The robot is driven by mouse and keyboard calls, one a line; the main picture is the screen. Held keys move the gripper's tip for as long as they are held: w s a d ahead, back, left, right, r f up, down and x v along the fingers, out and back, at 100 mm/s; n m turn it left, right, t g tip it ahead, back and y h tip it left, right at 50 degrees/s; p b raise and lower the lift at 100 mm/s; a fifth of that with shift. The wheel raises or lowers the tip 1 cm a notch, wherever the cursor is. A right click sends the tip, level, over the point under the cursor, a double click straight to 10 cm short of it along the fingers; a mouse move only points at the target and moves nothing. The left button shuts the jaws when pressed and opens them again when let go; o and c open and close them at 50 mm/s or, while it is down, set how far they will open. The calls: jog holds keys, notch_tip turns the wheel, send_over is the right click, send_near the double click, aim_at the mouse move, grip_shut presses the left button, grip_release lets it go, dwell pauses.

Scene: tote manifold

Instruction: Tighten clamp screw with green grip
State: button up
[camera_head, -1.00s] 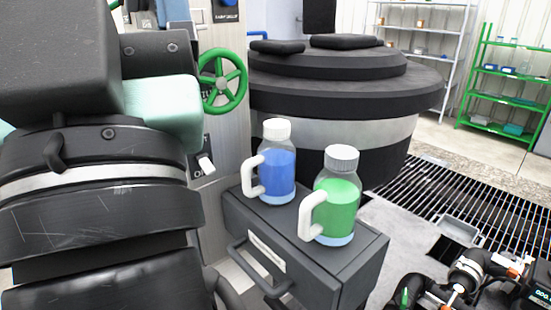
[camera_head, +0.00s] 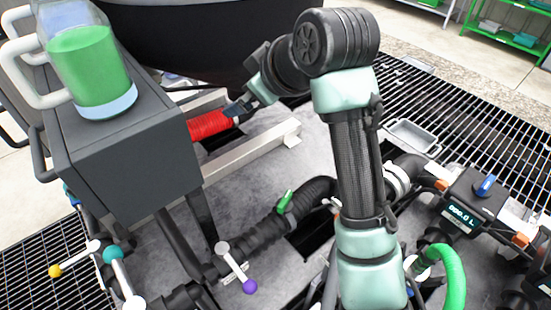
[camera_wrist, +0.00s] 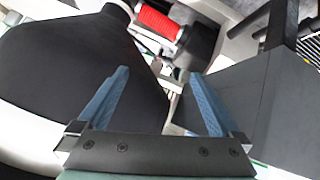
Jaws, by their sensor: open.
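A small green grip (camera_head: 285,201) sticks up from a clamp on the black ribbed hose (camera_head: 262,232), low in the middle of the head view. I cannot tell it apart in the wrist view. My gripper (camera_head: 240,108) is up and left of the green grip, near the end of a red coiled part (camera_head: 209,124) under the big dark vessel, and away from the green grip. In the wrist view my gripper (camera_wrist: 158,74) is open with two blue fingers and nothing between them. The red part (camera_wrist: 158,22) lies beyond the fingertips.
A dark cabinet (camera_head: 130,135) with a green-filled jug (camera_head: 90,65) stands at left. Levers with yellow, teal and purple (camera_head: 249,286) knobs sit low. A thick green handle (camera_head: 453,278) and a meter (camera_head: 468,205) are at right. A pale beam (camera_head: 245,160) crosses below my gripper.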

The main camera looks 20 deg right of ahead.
aim_at(285, 199)
jog(key=s+d+f+n+g+b, duration=0.1)
jog(key=s+d+f+g, duration=0.25)
jog(key=s+f, duration=0.2)
jog(key=s+d+f+g+b, duration=0.25)
jog(key=s+d+f, duration=0.2)
jog(key=f, duration=0.25)
jog(key=shift+y, duration=0.4)
jog(key=x, duration=0.4)
jog(key=b+x, duration=0.1)
jog(key=x, duration=0.8)
jog(key=shift+w+d+b, duration=0.1)
jog(key=shift+d+b, duration=0.15)
jog(key=shift+b, duration=0.05)
jog(key=shift+c, duration=0.2)
jog(key=c, duration=1.3)
jog(key=shift+c, duration=0.2)
jog(key=shift+r+m+p, duration=0.15)
jog(key=shift+m+p, duration=0.15)
jog(key=shift+p, duration=0.4)
